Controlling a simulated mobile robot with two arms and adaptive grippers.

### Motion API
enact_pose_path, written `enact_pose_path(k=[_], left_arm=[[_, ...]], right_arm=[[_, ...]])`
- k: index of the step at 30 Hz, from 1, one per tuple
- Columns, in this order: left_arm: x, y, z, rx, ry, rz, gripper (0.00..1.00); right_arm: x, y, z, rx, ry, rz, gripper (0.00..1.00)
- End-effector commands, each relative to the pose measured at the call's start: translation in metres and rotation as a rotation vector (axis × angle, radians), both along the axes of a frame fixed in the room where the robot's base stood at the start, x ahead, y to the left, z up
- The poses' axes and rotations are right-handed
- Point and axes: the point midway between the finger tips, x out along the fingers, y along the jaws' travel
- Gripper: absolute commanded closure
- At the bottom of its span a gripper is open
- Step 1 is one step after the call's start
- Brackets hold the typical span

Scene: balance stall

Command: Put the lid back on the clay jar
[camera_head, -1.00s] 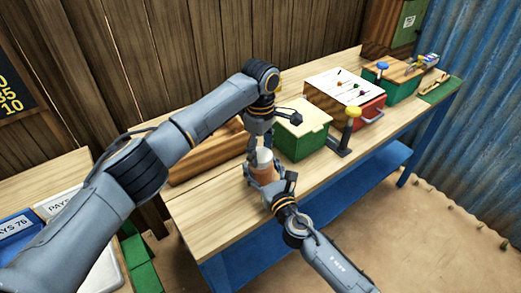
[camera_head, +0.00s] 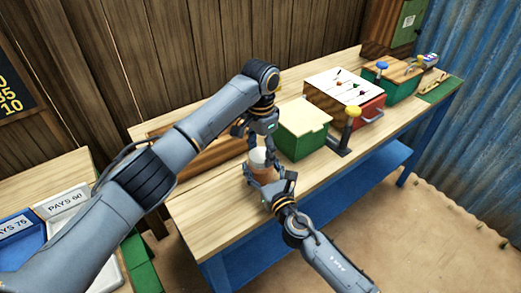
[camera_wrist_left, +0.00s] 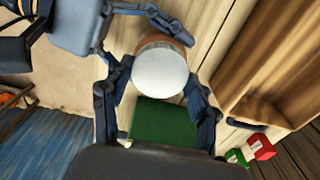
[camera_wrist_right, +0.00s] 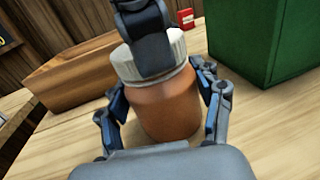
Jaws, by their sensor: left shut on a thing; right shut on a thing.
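The clay jar (camera_wrist_right: 165,105) is a reddish-brown cylinder standing on the wooden table. It also shows in the head view (camera_head: 261,173). The off-white lid (camera_wrist_right: 150,60) sits at the jar's mouth; whether it is fully seated I cannot tell. From above, the lid (camera_wrist_left: 160,70) is a pale disc covering most of the jar. My left gripper (camera_head: 263,149) comes down from above and is shut on the lid. My right gripper (camera_head: 267,180) is low at the front, shut around the jar's sides, with one finger on either side in the right wrist view (camera_wrist_right: 162,100).
A green box (camera_head: 303,130) stands close right of the jar, with a yellow-knobbed lever (camera_head: 352,112) beside it. A long wooden trough (camera_wrist_right: 75,75) lies behind. A red box (camera_head: 350,98) and other boxes stand farther right. The table's front is mostly clear.

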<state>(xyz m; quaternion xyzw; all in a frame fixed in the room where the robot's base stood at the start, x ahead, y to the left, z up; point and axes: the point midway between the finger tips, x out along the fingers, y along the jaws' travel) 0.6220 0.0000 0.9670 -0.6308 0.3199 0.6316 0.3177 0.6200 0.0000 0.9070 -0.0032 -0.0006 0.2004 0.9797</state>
Motion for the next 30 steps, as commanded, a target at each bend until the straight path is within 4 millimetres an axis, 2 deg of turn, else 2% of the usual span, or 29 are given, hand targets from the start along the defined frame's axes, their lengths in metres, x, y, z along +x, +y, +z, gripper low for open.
enact_pose_path(k=[3,8,13,14,17,26,30], left_arm=[[0.0004,0.0003,0.0003,0.0,-0.001,-0.225,0.57],[0.0003,0.0003,0.0002,0.0,-0.001,-0.488,0.57],[0.0003,0.0002,0.0003,0.001,-0.002,-0.498,0.57],[0.0004,0.0003,0.0003,0.001,-0.002,-0.498,0.34],[0.0003,0.0002,0.0003,0.001,-0.002,-0.497,0.14],[0.0,0.0,0.0,0.0,-0.001,-0.497,0.14],[0.0004,-0.0003,0.0075,0.0,-0.003,-0.497,0.14]], right_arm=[[-0.0001,-0.0005,-0.0008,0.0,0.001,-0.001,1.0],[-0.0001,-0.0005,-0.0008,-0.001,0.002,-0.001,1.0],[-0.0001,-0.0005,-0.0009,-0.002,0.001,-0.001,1.0],[-0.0002,-0.0004,-0.0009,-0.002,0.001,-0.001,1.0],[-0.0002,-0.0004,-0.0009,-0.002,0.001,-0.001,1.0],[-0.0003,-0.0003,-0.001,-0.002,0.001,0.0,1.0],[-0.0003,-0.0003,-0.0009,-0.002,0.001,0.0,1.0]])
